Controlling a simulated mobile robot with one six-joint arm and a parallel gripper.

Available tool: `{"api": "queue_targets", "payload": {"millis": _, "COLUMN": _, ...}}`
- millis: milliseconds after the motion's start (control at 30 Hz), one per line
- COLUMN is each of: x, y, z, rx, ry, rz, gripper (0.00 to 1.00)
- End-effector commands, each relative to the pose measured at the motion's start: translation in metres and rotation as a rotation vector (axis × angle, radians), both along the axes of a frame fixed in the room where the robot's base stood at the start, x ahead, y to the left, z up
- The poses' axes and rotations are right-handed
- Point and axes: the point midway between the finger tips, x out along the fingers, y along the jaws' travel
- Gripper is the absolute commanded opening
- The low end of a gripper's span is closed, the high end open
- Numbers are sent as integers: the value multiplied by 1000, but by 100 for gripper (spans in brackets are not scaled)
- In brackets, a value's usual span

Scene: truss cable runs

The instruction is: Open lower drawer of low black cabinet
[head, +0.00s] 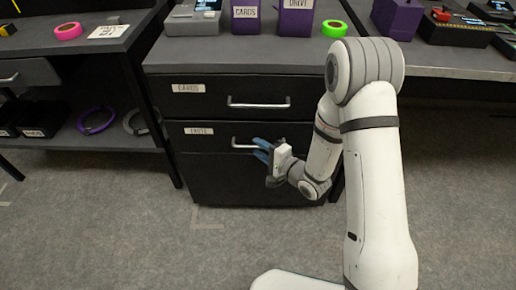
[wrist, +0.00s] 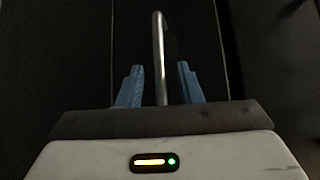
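The low black cabinet (head: 250,180) stands under the grey worktop, with two labelled drawer fronts. The upper drawer (head: 215,96) has a silver bar handle and looks shut. The lower drawer (head: 190,140) also looks shut; its silver handle (head: 238,143) is partly hidden by my gripper. My gripper (head: 261,150) is at the right part of that handle. In the wrist view the handle bar (wrist: 160,60) runs between the two blue fingers of my gripper (wrist: 158,85). Gaps show on both sides of the bar, so the fingers are open around it, not pressed on it.
A side table with a lower shelf (head: 85,145) holding a purple ring (head: 96,120) stands at the left. Purple boxes (head: 296,18) and a green tape roll (head: 334,28) are on the worktop. The floor (head: 110,230) in front of the cabinet is clear at the left.

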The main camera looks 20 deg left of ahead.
Motion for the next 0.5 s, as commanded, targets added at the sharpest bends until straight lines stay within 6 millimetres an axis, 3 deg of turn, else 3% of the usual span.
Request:
{"api": "queue_targets", "payload": {"millis": 167, "x": 7, "y": 12, "z": -2, "rx": 0, "ry": -1, "rz": -1, "gripper": 32}}
{"api": "queue_targets", "payload": {"millis": 433, "x": 9, "y": 13, "z": -2, "rx": -1, "ry": -1, "rz": -3, "gripper": 32}}
{"api": "queue_targets", "payload": {"millis": 500, "x": 9, "y": 13, "z": -2, "rx": -1, "ry": -1, "rz": -3, "gripper": 28}}
